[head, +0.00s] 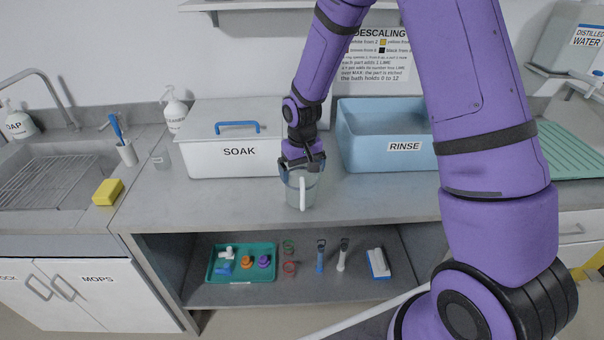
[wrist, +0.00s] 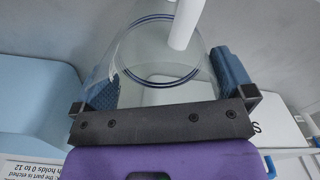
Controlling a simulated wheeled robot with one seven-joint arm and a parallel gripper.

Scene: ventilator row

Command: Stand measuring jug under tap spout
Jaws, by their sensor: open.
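The measuring jug (head: 292,190) is clear with a white handle facing the front. It stands upright on the grey counter, between the SOAK box and the RINSE tub. My gripper (head: 303,168) is above it, pointing down, with its fingers at the jug's upper part. In the wrist view the open blue-padded fingers (wrist: 168,88) lie on either side of the clear jug (wrist: 150,55); whether they touch it I cannot tell. A DISTILLED WATER container (head: 570,45) with a tap (head: 585,80) stands at the far right, partly cut off by the frame.
The SOAK box (head: 235,160) is left of the jug and the blue RINSE tub (head: 370,148) is right. A green drainer (head: 572,150) lies below the tap. A sink with a curved faucet (head: 50,90) is at left. The shelf below holds a green tray (head: 215,272) and small parts.

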